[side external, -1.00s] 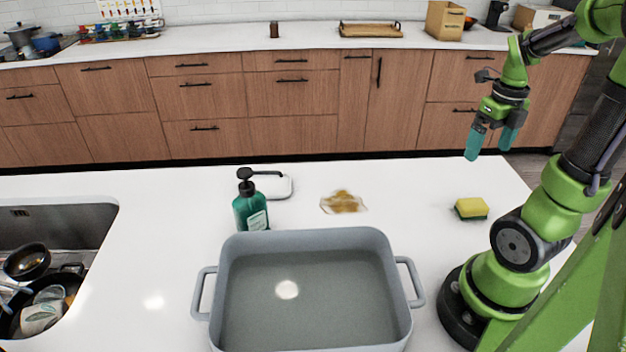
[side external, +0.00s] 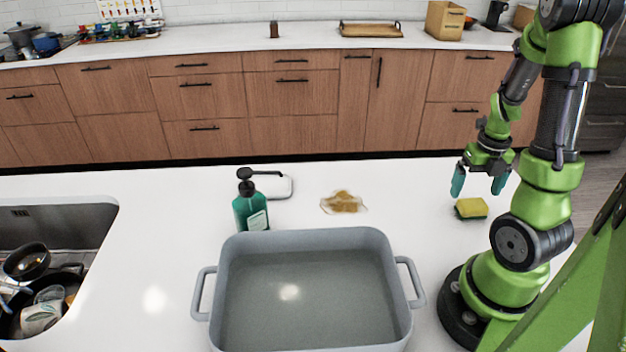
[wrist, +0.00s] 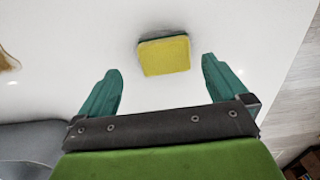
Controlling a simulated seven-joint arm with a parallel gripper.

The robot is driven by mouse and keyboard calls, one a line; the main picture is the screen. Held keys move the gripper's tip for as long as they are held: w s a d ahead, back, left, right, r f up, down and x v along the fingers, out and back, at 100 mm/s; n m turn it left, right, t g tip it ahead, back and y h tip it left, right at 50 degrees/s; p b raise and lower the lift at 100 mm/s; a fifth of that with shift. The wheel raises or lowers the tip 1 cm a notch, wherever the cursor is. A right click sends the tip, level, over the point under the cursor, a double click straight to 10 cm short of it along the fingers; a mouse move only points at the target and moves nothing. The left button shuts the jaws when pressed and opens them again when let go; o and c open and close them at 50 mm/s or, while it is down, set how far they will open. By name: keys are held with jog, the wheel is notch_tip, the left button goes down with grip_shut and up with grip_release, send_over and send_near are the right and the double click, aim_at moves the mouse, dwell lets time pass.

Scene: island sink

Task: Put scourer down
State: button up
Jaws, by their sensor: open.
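The scourer (side external: 471,208) is a yellow sponge with a dark green layer. It lies on the white counter at the right, beyond my arm's base. My gripper (side external: 480,188) is open and empty, just above and slightly beyond the scourer in the side view. In the wrist view, the scourer (wrist: 164,55) lies ahead of the gap between my teal fingertips (wrist: 160,72), with its yellow face showing. The fingers appear apart from it.
A grey basin of water (side external: 231,290) stands at the front middle. A green soap bottle (side external: 250,208) and a brown stain (side external: 343,202) are behind it. A sink with dirty pans (side external: 40,290) is at the left. The counter around the scourer is clear.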

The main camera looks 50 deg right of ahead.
aim_at(474, 203)
jog(key=shift+s+f, duration=0.2)
jog(key=shift+f, duration=1.15)
jog(key=shift+s+f, duration=0.15)
jog(key=shift+f, duration=1.2)
jog(key=shift+c, duration=0.2)
jog(key=c, duration=1)
jog(key=shift+r, duration=0.1)
